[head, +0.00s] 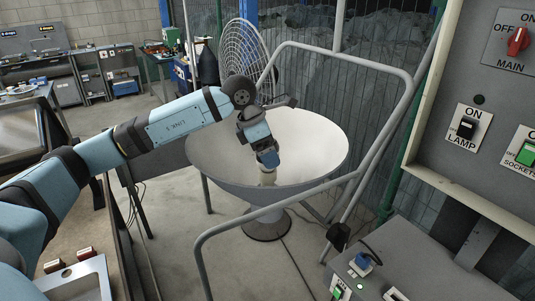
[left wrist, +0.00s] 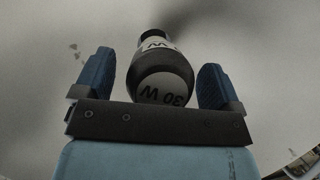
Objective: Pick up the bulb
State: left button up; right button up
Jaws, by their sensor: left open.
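In the head view my left gripper (head: 268,163) points down into a wide, pale, shiny bowl (head: 315,155) on a stand. In the left wrist view the bulb (left wrist: 160,78) shows close up, dark and white, with "30 W" printed on it. It lies between the two blue fingers of my left gripper (left wrist: 156,85), which are open with a gap on each side of the bulb. In the head view the gripper mostly hides the bulb. My right gripper is not in view.
A grey tube railing (head: 352,62) curves around the bowl's right and front. A switch panel (head: 455,140) stands at the right, with a grey box (head: 400,265) below it. A bench with a metal sink (head: 75,285) is at the lower left. A wire dish (head: 245,50) stands behind.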

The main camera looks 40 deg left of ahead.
pick_arm(q)
jog(key=shift+c, duration=0.5)
jog(key=c, duration=1)
jog(key=shift+r+p, duration=1.6)
jog(key=shift+r, duration=12.25)
